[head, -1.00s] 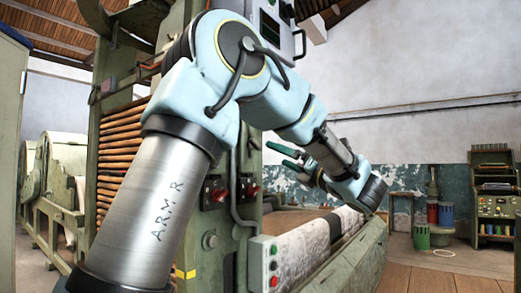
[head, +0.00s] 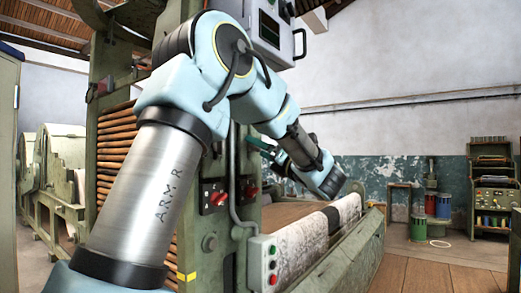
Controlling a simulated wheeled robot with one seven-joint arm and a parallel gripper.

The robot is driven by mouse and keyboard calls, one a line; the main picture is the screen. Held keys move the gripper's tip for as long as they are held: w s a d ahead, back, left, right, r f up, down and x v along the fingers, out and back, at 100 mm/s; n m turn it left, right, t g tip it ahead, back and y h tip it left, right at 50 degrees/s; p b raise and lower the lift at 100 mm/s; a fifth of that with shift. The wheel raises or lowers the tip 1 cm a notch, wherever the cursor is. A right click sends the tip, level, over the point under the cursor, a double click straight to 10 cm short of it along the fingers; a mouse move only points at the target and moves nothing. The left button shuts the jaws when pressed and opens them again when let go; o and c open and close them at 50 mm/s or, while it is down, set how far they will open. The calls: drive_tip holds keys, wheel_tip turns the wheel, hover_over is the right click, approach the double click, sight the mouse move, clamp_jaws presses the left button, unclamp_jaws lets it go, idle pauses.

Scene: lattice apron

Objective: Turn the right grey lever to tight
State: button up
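My gripper (head: 264,148), with green fingers, is raised beside the green machine's upright and points left. My own arm link covers part of it, so the gap between the fingers is unclear. I cannot make out a grey lever for certain. The machine's front carries two black boxes with red switches, a left one (head: 213,196) and a right one (head: 247,189). A grey round knob (head: 209,242) sits lower on the same upright. My gripper appears higher than the switches and to their right, with no visible contact.
A push-button box (head: 263,264) stands at the machine's front. A pale patterned cloth roll (head: 303,244) lies along the green trough (head: 355,262). A hanging control cabinet (head: 273,28) is above my arm.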

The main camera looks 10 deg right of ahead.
drive_tip(key=c, duration=1.2)
drive_tip(key=shift+o, duration=0.2)
drive_tip(key=shift+f+m+b, duration=0.1)
drive_tip(key=shift+m+b, duration=0.3)
drive_tip(key=shift+b, duration=0.1)
drive_tip(key=shift+s+a+m+h+b, duration=0.1)
drive_tip(key=shift+m+h+b, duration=0.7)
drive_tip(key=shift+m+b, duration=0.35)
drive_tip(key=m+h+p, duration=0.1)
drive_tip(key=m, duration=0.2)
drive_tip(key=m+g+h, duration=0.1)
drive_tip(key=m, duration=0.3)
drive_tip(key=r+m+h+p, duration=0.1)
drive_tip(key=m, duration=0.2)
drive_tip(key=shift+a+m+g+h+p, duration=0.1)
drive_tip(key=shift+m+g+h+p, duration=0.15)
drive_tip(key=shift+g+h+p, duration=0.1)
drive_tip(key=o, duration=1.4)
drive_tip(key=shift+c, duration=0.2)
